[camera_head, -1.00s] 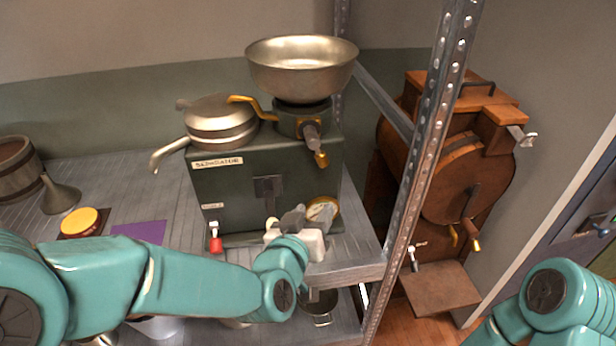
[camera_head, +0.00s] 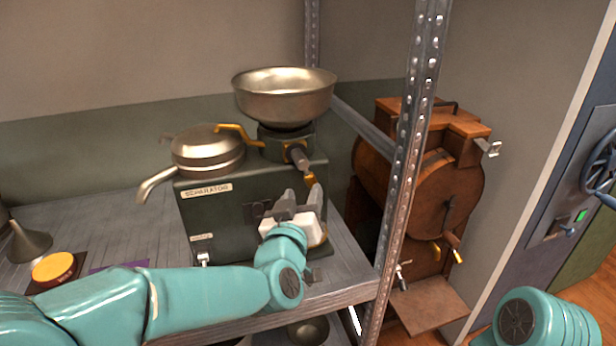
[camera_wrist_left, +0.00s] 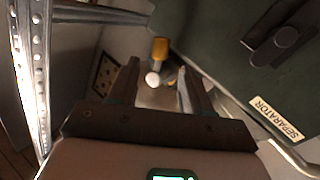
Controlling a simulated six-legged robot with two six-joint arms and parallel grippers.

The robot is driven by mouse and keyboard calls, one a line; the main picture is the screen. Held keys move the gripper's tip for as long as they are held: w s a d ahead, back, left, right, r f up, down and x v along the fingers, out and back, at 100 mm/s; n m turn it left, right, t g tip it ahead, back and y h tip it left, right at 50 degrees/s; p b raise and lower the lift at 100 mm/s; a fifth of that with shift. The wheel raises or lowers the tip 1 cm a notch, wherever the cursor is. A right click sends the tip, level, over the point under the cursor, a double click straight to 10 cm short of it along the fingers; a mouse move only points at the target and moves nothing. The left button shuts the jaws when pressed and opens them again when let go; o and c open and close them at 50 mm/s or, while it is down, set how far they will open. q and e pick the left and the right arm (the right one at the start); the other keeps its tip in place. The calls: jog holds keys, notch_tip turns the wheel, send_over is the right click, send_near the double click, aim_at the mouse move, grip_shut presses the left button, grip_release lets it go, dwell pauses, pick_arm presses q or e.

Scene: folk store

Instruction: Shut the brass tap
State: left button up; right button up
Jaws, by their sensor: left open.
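A brass lever (camera_head: 240,133), which looks like the tap, sticks out to the left under the metal bowl (camera_head: 285,98) on the dark green separator (camera_head: 212,213). My left gripper (camera_head: 301,200) is open and empty, in front of the separator, below the crank and apart from the lever. In the left wrist view the open jaws (camera_wrist_left: 158,72) point toward a yellow grip (camera_wrist_left: 160,48) and a pale round knob (camera_wrist_left: 152,79). I cannot tell contact there. My right gripper is out of view.
A metal shelf post (camera_head: 405,165) rises right of the separator. Beyond it stands a wooden drum machine (camera_head: 435,205). A lidded pan with spout (camera_head: 207,152) is at the separator's left.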

aim_at(315, 179)
pick_arm(q)
jog(key=w, duration=0.3)
jog(key=w+d, duration=0.1)
jog(key=w, duration=0.3)
jog(key=shift+w+d+p, duration=0.2)
jog(key=shift+w+p, duration=0.05)
jog(key=shift+p, duration=0.15)
grip_shut()
jog(key=shift+d+f+b, duration=0.1)
jog(key=shift+f+b, duration=0.05)
jog(key=shift+b, duration=0.45)
jog(key=n+t+b, duration=0.1)
jog(key=b, duration=0.2)
jog(key=d+n+b, duration=0.1)
jog(key=n+b, duration=0.1)
jog(key=b, duration=0.2)
jog(key=shift+w+n+t, duration=0.15)
jog(key=shift+n+t, duration=0.15)
jog(key=shift+t, duration=0.1)
jog(key=shift+w+d+r+n+t+y+b, duration=0.15)
jog(key=shift+r+n+t+y+b, duration=0.85)
jog(key=shift+n, duration=1.25)
jog(key=shift+d+r+n+t+y+b, duration=0.35)
jog(key=shift+n+y+b, duration=0.7)
jog(key=shift+n+b, duration=1.1)
jog(key=shift+w+d+r+n+t+y+b, duration=0.1)
jog(key=shift+r+n+t+y+b, duration=0.8)
jog(key=shift+n, duration=1.5)
jog(key=shift+g+y+b, duration=0.35)
